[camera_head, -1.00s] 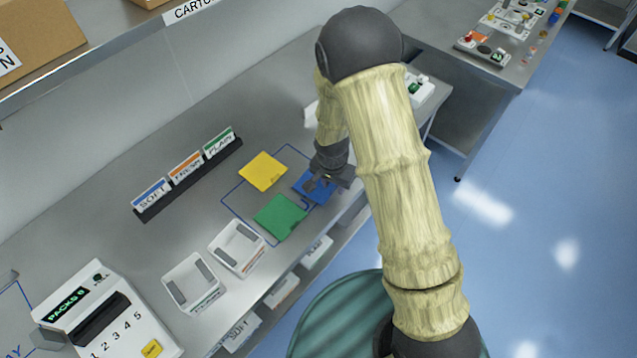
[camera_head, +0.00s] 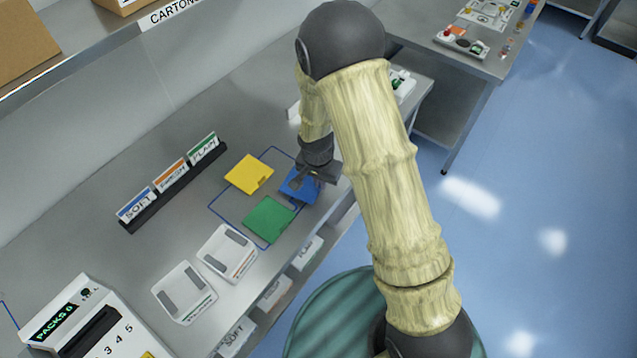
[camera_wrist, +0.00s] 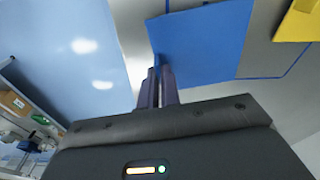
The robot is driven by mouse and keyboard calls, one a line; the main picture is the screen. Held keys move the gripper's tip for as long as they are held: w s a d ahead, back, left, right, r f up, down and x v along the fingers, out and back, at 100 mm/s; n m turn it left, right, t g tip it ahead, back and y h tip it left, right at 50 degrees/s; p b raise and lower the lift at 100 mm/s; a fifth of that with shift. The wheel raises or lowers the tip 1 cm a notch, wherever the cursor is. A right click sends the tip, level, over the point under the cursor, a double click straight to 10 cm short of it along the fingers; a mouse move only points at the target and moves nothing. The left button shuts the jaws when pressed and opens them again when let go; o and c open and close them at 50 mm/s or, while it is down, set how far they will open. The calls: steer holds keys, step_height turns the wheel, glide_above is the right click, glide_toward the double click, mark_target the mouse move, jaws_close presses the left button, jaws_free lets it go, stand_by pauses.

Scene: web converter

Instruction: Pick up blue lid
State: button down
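My gripper (camera_head: 304,179) is at the blue lid's far right side. In the wrist view, its two dark fingers (camera_wrist: 160,86) are close together on the edge of the blue lid (camera_wrist: 205,40), which looks pinched between them. The lid appears slightly above the counter, but the gap is hard to judge. The fingertips are small and partly hidden in the head view. The yellow lid (camera_wrist: 298,22) also shows in the wrist view.
The steel counter (camera_head: 200,225) has a blue outline around the lids. Two white trays (camera_head: 227,252) stand nearer, and a sign rack (camera_head: 172,188) stands at left. A packs counter machine (camera_head: 85,320) is at lower left. The counter's front edge lies close to the lid.

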step_height(320, 180, up, 9)
steer(key=b, duration=0.1)
steer(key=shift+b, duration=0.3)
steer(key=shift+f, duration=0.1)
stand_by(0.4)
